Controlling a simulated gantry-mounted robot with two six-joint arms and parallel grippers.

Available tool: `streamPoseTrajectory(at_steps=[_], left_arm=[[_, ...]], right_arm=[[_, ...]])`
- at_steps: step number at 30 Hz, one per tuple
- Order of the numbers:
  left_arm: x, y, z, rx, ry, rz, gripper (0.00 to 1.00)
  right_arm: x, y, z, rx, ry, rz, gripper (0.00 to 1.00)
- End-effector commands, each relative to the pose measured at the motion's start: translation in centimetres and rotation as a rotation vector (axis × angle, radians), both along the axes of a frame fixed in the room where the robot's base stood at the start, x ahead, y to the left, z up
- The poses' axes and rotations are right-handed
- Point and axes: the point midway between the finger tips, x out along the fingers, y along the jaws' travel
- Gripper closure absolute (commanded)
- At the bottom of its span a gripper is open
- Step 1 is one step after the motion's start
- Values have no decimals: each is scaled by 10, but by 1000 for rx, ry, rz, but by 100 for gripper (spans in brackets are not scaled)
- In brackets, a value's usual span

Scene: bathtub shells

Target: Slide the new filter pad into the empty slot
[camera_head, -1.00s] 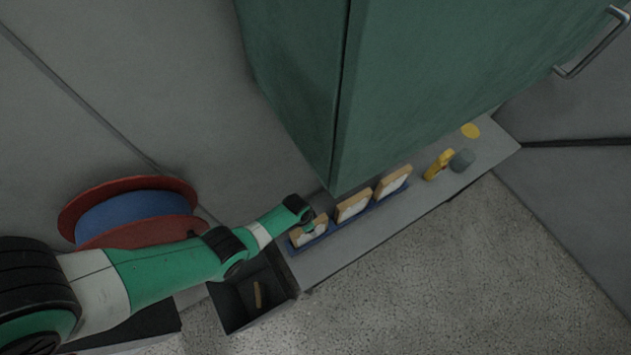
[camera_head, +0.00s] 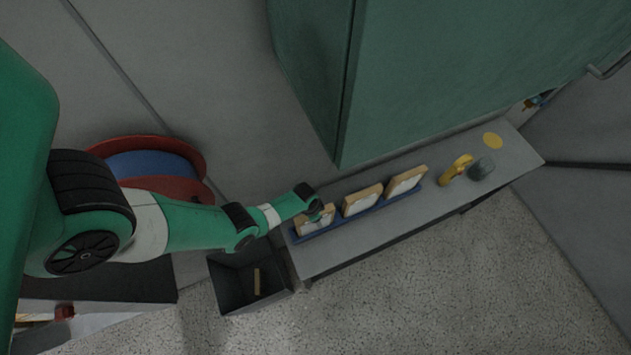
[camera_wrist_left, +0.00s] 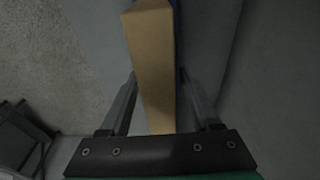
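My left gripper (camera_head: 319,212) is at the leftmost filter pad (camera_head: 314,222) in a blue rack (camera_head: 375,208) on the grey ledge. This tan-framed, white-faced pad stands upright in the rack; its lower edge is hard to make out. In the left wrist view the fingers (camera_wrist_left: 158,75) straddle its tan edge (camera_wrist_left: 152,60), with a narrow gap at the right finger. A middle pad (camera_head: 361,203) and a right pad (camera_head: 406,182) also stand in the rack. My right gripper is out of view.
A dark open bin (camera_head: 228,280) below the ledge's left end holds a thin brown piece (camera_head: 257,282). A yellow object (camera_head: 455,171), a grey cylinder (camera_head: 481,168) and a yellow disc (camera_head: 493,141) are on the ledge's right. A green cabinet (camera_head: 440,80) overhangs it. A red-blue reel (camera_head: 150,165) stands left.

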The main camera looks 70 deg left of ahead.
Motion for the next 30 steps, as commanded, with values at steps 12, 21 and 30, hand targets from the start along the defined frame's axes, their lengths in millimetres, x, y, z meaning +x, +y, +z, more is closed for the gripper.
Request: streamPoseTrajectory(at_steps=[12, 21, 30], left_arm=[[0, 0, 0, 0, 0, 0, 100], [0, 0, 0, 0, 0, 0, 100], [0, 0, 0, 0, -1, -1, 100]], right_arm=[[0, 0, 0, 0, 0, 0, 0], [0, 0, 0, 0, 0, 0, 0], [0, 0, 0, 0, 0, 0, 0]])
